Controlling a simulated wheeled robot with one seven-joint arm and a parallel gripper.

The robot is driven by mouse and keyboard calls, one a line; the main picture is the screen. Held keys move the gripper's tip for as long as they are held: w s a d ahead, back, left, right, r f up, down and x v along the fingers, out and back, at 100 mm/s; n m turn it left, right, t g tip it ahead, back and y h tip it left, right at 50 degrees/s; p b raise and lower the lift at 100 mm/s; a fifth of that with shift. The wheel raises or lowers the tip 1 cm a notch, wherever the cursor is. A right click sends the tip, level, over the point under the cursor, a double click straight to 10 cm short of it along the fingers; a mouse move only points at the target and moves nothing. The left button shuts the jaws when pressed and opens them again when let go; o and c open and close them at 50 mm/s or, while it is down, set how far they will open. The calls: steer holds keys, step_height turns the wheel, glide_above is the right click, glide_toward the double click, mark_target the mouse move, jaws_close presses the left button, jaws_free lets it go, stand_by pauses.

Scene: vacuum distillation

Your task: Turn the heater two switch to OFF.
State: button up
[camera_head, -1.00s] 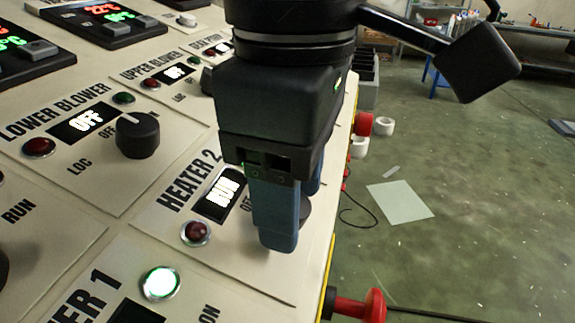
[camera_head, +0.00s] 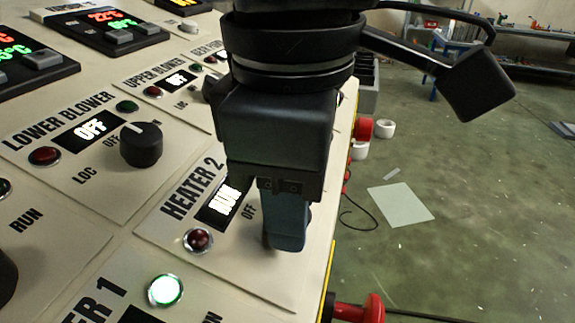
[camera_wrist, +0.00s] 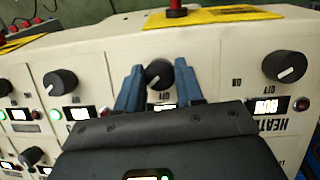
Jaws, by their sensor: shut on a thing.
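The heater two panel (camera_head: 175,247) carries a "HEATER 2" label, a display (camera_head: 223,206) reading RUN, an "OFF" mark and an unlit dark-red lamp (camera_head: 198,240). My gripper (camera_head: 286,238) points down over its knob, its blue fingers hiding nearly all of the knob in the head view. My gripper is shut on this knob.
The lower blower knob (camera_head: 141,145) stands left of my gripper, its display (camera_head: 90,131) reading OFF. A lit green lamp (camera_head: 165,290) is on the neighbouring heater panel. Red buttons (camera_head: 363,129) stick out from the console's right edge, with open floor (camera_head: 455,240) beyond.

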steer(key=n+t, duration=0.1)
steer(key=n, duration=0.1)
steer(key=n+p, duration=0.1)
steer(key=n, duration=0.2)
steer(key=shift+t, duration=0.4)
steer(key=n+t, duration=0.1)
steer(key=n, duration=0.3)
steer(key=shift+s+n+t+y, duration=0.1)
steer(key=shift+n+t+y, duration=0.2)
steer(key=shift+t+y, duration=0.1)
steer(key=o, duration=1)
steer(key=shift+o, duration=0.2)
steer(key=v, duration=0.7)
steer(key=shift+s+r, duration=0.2)
steer(key=shift+r, duration=0.1)
steer(key=shift+d, duration=0.15)
